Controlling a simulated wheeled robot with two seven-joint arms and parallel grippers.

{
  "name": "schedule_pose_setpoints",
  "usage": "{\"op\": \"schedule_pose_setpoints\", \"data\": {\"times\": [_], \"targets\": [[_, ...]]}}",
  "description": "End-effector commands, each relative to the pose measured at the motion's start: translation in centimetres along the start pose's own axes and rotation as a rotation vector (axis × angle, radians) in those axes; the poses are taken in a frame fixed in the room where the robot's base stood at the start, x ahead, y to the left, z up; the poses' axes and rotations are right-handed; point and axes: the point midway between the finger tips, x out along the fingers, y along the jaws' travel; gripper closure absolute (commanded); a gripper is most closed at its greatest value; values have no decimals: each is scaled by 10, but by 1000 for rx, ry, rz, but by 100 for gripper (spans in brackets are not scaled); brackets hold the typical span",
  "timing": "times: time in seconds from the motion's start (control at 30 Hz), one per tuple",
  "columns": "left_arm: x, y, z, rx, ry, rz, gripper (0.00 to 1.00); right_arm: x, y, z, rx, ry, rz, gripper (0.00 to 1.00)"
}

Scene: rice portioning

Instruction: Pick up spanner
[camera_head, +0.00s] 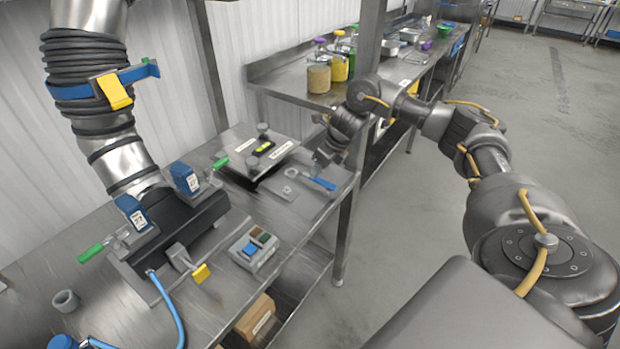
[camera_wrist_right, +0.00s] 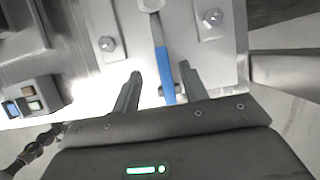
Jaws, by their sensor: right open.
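The spanner (camera_head: 318,183) lies on the metal bench near its right corner, with a blue handle and a metal head. In the right wrist view the spanner (camera_wrist_right: 165,75) points away from me, its blue handle between the two fingers in the picture. My right gripper (camera_head: 322,158) is above the bench beside the spanner. In the wrist view the right gripper (camera_wrist_right: 160,71) is open, with a gap on each side of the handle. I cannot tell the exact height of the fingers over it. My left gripper is not in view.
A button box (camera_head: 253,249) stands on the bench front, left of the spanner; it also shows in the wrist view (camera_wrist_right: 32,97). A plate device (camera_head: 262,153) sits behind the spanner. A metal post (camera_head: 350,215) rises close to the bench's right end. A machine with a large hose (camera_head: 125,160) fills the left.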

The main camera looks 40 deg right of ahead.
Motion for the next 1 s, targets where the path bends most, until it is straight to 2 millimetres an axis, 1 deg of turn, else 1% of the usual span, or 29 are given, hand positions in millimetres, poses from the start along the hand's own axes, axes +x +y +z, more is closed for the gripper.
{"op": "schedule_pose_setpoints", "data": {"times": [0.1, 0.17, 0.33, 0.4, 0.5, 0.6, 0.77, 0.87, 1.0], "targets": [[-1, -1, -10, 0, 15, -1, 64, 1, -1, -1, 1, 0, -1, 56], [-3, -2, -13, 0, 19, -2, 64, 4, -1, -1, 2, 2, -1, 56], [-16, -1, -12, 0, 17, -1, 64, 28, -3, -2, 4, 4, -1, 56], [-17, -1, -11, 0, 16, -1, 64, 39, -3, -2, 3, 3, 0, 56], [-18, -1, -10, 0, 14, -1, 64, 48, -4, -3, 3, 2, -1, 56], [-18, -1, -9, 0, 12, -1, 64, 52, -4, -3, 4, 0, -2, 56], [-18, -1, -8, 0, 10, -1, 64, 52, -4, -3, 3, 0, -2, 56], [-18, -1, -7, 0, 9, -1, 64, 52, -4, -3, 3, 0, -2, 67], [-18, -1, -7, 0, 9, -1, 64, 52, -4, -3, 3, 0, -2, 85]]}}
